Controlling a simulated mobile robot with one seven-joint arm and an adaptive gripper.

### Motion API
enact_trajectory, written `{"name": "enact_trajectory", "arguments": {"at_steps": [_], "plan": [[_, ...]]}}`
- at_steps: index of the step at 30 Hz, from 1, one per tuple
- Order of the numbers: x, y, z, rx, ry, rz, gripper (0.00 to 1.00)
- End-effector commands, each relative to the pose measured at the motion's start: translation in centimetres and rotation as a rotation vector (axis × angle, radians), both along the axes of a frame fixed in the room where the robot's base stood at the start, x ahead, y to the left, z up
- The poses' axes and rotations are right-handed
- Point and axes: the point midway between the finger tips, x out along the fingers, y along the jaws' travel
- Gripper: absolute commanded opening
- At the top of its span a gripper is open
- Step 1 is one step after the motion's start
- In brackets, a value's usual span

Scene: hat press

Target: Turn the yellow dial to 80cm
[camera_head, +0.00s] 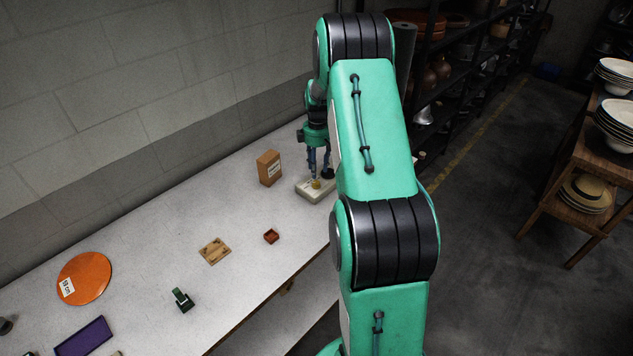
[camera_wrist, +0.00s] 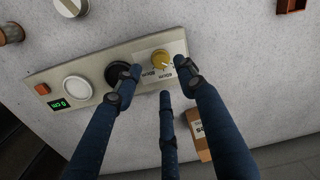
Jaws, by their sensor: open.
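The yellow dial (camera_wrist: 159,60) sits on a white label at one end of a pale control panel (camera_wrist: 100,67). The label's small print is upside down and hard to read. A light pointer mark on the dial seems to face the lower right of the wrist view. In the head view the dial (camera_head: 316,184) and panel (camera_head: 310,194) lie at the table's far end, partly behind my arm. My gripper (camera_wrist: 156,72) is open, with blue fingers spread around the dial. One fingertip is by the black knob (camera_wrist: 117,72), another just right of the dial. Contact cannot be told.
The panel also has a white round dial (camera_wrist: 76,89), an orange-red button (camera_wrist: 42,88) and a green display (camera_wrist: 60,104) that seems to read 0 cm. A cardboard box (camera_head: 269,168) stands close by. A small red-brown tray (camera_head: 271,236) and wooden piece (camera_head: 214,251) lie nearer.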

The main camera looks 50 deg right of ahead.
Motion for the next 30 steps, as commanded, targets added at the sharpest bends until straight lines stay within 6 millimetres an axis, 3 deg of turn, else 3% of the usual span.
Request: {"name": "enact_trajectory", "arguments": {"at_steps": [3, 12, 26, 27, 30], "plan": [[-0.1, 0.1, -2.3, 0.001, 0.002, 0.0, 0.4], [-0.1, 0.2, -5.7, 0.001, 0.002, 0.0, 0.4], [-0.1, 0.2, -6.5, 0.0, 0.0, 0.0, 0.4], [-0.1, 0.2, -6.5, 0.0, 0.0, 0.0, 0.38], [-0.1, 0.2, -6.5, 0.0, 0.0, 0.0, 0.18]]}}
